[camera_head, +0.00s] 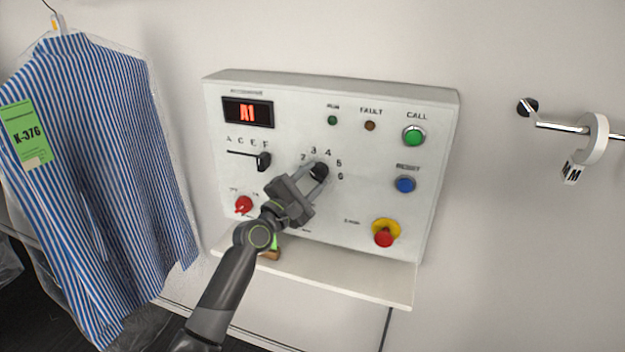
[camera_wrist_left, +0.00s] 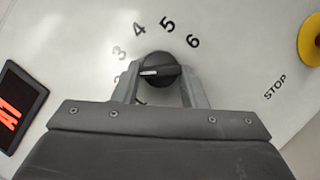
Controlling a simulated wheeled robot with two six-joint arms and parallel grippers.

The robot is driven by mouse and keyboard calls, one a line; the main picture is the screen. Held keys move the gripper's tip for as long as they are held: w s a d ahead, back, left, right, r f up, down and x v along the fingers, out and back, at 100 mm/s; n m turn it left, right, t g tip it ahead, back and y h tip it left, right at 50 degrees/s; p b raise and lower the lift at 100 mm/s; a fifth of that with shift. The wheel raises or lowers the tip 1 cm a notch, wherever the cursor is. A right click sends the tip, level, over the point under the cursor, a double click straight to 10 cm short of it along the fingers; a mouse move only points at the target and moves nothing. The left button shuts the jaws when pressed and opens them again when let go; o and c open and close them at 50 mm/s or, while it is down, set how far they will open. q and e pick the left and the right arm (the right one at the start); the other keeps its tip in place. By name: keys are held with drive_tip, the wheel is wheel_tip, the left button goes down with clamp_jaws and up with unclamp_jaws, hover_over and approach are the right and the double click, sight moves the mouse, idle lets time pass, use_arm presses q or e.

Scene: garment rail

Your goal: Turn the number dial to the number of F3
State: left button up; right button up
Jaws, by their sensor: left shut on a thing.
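The black number dial (camera_head: 319,171) sits on the white control panel (camera_head: 300,215), with the numbers 2 to 6 readable around it. My left gripper (camera_head: 313,178) reaches it from below and is shut on it. In the left wrist view the dial (camera_wrist_left: 158,68) is between the two fingers, and its white mark points left, near the partly hidden 2. The red display (camera_head: 247,112) appears to read A1. The black letter lever (camera_head: 263,161) stands below the F of the A, C, E, F row. My right gripper is not in view.
The panel also carries a green CALL button (camera_head: 414,136), a blue RESET button (camera_head: 405,184), a red stop button (camera_head: 384,236) and a red knob (camera_head: 243,204). A shelf (camera_head: 350,280) juts out below. A striped shirt (camera_head: 90,170) hangs left; a rail (camera_head: 560,127) is right.

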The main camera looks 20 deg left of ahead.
use_arm(q)
drive_tip(key=m+g, duration=0.1)
drive_tip(key=m, duration=0.1)
drive_tip(key=m+g+p, duration=0.1)
drive_tip(key=m, duration=0.2)
drive_tip(key=shift+a+r+h+p, duration=0.1)
drive_tip(key=shift+r+h+p, duration=0.1)
drive_tip(key=shift+h+p, duration=0.1)
drive_tip(key=shift+m, duration=0.4)
drive_tip(key=o, duration=0.9)
drive_tip(key=shift+s, duration=0.15)
drive_tip(key=b+v, duration=0.1)
drive_tip(key=v, duration=1.6)
drive_tip(key=shift+a+r+b, duration=0.15)
drive_tip(key=shift+r+b, duration=0.05)
drive_tip(key=shift+b, duration=0.1)
